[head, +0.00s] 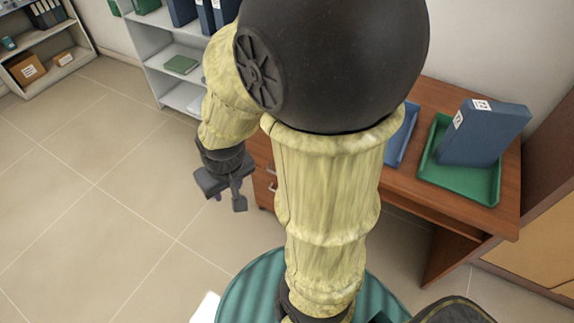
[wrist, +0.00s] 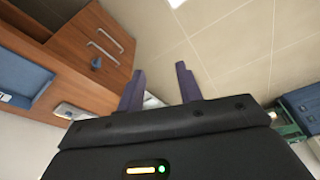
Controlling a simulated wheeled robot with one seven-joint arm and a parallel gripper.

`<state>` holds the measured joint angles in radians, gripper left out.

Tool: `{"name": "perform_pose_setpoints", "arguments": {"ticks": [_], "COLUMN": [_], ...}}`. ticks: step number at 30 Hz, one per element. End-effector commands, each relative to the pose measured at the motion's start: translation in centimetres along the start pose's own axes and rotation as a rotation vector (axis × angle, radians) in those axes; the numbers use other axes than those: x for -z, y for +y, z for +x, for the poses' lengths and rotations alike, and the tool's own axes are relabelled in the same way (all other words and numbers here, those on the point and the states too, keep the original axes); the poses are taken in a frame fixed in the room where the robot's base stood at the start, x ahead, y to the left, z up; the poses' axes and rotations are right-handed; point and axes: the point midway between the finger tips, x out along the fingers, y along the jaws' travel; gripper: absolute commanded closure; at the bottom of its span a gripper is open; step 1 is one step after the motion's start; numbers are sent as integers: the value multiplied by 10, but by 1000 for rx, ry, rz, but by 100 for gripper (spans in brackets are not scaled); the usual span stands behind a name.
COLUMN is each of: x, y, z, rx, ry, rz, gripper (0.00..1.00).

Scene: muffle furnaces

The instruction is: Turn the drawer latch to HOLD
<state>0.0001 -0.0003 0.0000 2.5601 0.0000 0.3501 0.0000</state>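The desk's drawer fronts (wrist: 108,48) show at the upper left of the wrist view, tilted, with two metal handles. A small blue knob (wrist: 96,63), which looks like the drawer latch, sits on the front beside one handle. Its setting and any HOLD mark are too small to read. My gripper (wrist: 160,76) is open, its two purple fingers apart with nothing between them. The knob lies to the left of the fingers, apart from them. In the head view my gripper (head: 228,196) hangs left of the drawer fronts (head: 264,182); my arm hides much of the desk, and the knob cannot be made out.
The wooden desk (head: 440,108) carries a green tray (head: 455,185) with a blue binder (head: 484,135) and a blue tray (head: 400,138). A grey shelf (head: 160,50) with binders stands behind my arm. Another shelf (head: 45,45) holds boxes at far left. The tiled floor at left is clear.

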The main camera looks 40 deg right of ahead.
Motion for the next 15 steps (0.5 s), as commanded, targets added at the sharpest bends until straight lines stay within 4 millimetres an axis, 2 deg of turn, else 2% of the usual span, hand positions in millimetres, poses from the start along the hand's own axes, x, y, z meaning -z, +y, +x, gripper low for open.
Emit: {"name": "perform_pose_setpoints", "arguments": {"ticks": [5, 8, 11, 15], "x": [3, 11, 25, 52], "y": [-1, -5, -7, -4], "z": [9, 31, 66, 123], "rx": [5, 17, 29, 26], "ry": [12, 45, 105, 221], "rz": [14, 51, 121, 255], "gripper": [65, 65, 65, 65]}}
